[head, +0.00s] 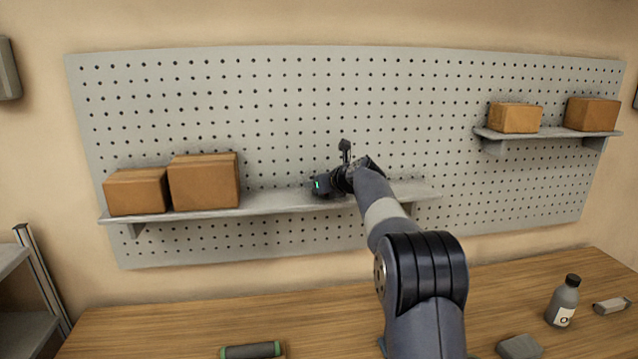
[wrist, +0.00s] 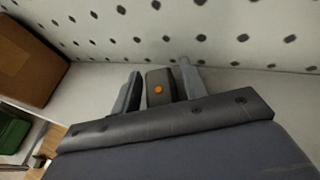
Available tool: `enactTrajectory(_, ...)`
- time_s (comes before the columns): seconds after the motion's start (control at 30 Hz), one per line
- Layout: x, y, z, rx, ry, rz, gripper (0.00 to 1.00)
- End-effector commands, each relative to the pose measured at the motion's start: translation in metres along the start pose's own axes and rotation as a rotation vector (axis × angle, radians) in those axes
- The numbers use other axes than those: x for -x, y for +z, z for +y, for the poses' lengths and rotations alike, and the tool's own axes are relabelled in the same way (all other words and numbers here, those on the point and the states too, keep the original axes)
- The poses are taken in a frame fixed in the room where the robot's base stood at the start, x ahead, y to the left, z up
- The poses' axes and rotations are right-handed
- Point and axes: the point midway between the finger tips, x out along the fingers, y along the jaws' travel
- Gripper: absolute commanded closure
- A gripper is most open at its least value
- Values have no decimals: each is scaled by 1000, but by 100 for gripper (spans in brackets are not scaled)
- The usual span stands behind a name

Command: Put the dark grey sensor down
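The dark grey sensor (wrist: 158,88) has an orange dot and shows in the wrist view between the two fingers of my gripper (wrist: 160,90). The fingers lie close along both of its sides, and the gripper looks shut on it. It is over the pale grey shelf (wrist: 88,92), close to the pegboard; whether it touches the shelf is not clear. In the head view my arm reaches to the long left shelf (head: 275,201), with my gripper (head: 322,187) at its middle. The sensor cannot be made out there.
A cardboard box (head: 204,182) and a smaller box (head: 136,191) stand on the shelf's left end. Between them and my gripper the shelf is bare. A bottle (head: 563,302), a grey block (head: 519,347) and a green-ended cylinder (head: 250,350) are on the wooden table below.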

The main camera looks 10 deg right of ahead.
Motion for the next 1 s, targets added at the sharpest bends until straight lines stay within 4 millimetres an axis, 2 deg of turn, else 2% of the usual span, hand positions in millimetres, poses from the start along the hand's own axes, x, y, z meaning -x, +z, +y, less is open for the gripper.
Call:
enactTrajectory(0.33,1,3,0,1,0,-1,53)
enactTrajectory(0.47,11,2,-1,0,-2,-2,53)
enactTrajectory(1.0,101,1,0,1,0,-1,53)
